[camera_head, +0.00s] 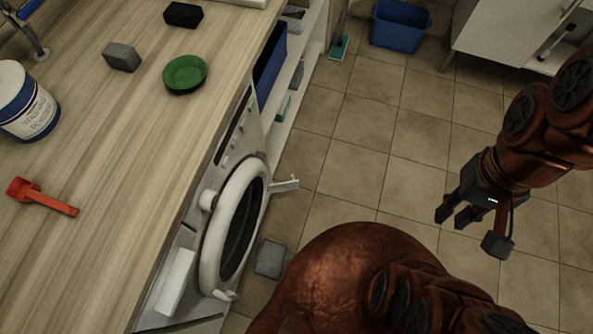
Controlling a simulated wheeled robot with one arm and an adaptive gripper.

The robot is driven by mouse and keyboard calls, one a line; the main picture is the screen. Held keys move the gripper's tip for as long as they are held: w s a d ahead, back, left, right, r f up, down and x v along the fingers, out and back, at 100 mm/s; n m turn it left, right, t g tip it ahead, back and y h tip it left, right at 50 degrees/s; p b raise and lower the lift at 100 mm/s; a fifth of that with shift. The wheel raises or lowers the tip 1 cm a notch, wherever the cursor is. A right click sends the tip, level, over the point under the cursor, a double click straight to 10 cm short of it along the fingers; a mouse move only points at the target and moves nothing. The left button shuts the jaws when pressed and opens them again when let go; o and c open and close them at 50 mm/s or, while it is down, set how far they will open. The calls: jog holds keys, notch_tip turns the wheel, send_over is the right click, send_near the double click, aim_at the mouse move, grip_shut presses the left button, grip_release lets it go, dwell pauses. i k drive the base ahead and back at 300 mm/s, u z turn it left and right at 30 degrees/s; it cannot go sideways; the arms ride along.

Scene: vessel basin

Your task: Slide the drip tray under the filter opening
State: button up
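A small grey, squarish object (271,258) lies on the tiled floor beside the front of the washing machine (230,130); it may be the drip tray, but I cannot tell for sure. The washing machine's round white door ring (212,255) faces the floor area. I cannot make out the filter opening; the machine's lower front is hidden or too steep to see. My gripper (471,226) is over the floor at the right, with its dark fingers spread apart and nothing between them. It is well to the right of the grey object and touches nothing.
The wooden counter (120,170) holds a powder tub (28,108), red scoop (42,196), green dish (185,74), grey block (121,57) and black block (183,14). A blue bin (398,28) and a white cabinet (500,35) stand behind. The middle floor (370,160) is clear.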

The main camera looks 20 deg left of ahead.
aim_at(269, 261)
jog(key=i, duration=3.75)
jog(key=u, duration=5.05)
